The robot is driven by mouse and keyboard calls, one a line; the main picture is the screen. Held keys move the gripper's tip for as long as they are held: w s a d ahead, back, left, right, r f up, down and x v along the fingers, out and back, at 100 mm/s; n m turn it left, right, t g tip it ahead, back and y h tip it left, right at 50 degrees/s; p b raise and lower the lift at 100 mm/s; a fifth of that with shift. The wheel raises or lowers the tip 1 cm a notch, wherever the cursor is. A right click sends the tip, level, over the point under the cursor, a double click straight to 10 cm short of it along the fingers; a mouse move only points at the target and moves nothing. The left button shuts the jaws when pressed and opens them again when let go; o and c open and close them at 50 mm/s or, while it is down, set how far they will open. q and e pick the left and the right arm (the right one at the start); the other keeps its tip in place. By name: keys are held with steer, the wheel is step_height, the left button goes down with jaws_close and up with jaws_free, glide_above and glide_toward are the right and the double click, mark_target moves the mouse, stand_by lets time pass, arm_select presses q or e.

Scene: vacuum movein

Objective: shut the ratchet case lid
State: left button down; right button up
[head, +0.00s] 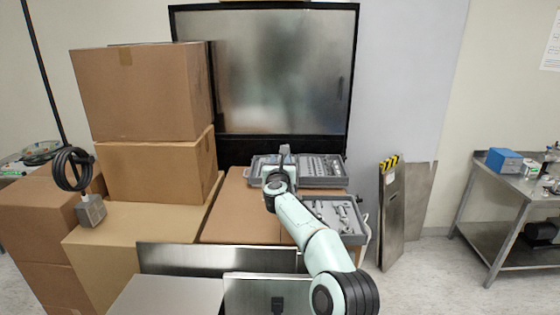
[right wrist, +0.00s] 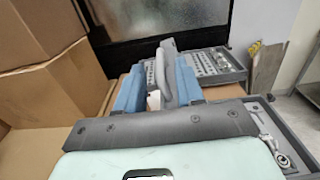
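A grey ratchet case (head: 325,170) lies open on the cardboard surface at the back, its right part holding rows of sockets; it also shows in the right wrist view (right wrist: 222,62). A narrow grey piece (right wrist: 168,68) stands upright between the blue fingers of my right gripper (right wrist: 158,88); it looks like part of the case, perhaps its lid seen edge-on. A gap shows beside its left face, so the fingers look open around it. In the head view my right gripper (head: 283,160) is over the case's middle and hides part of it. My left gripper is not seen.
A second grey tray with wrenches (head: 340,217) lies nearer, beside my right arm. Stacked cardboard boxes (head: 150,95) stand at the left. A dark glossy panel (head: 270,70) rises behind. Metal sheets (head: 393,215) lean at the right, before a steel table (head: 505,175).

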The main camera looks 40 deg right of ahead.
jaws_close()
steer(key=shift+s, duration=0.15)
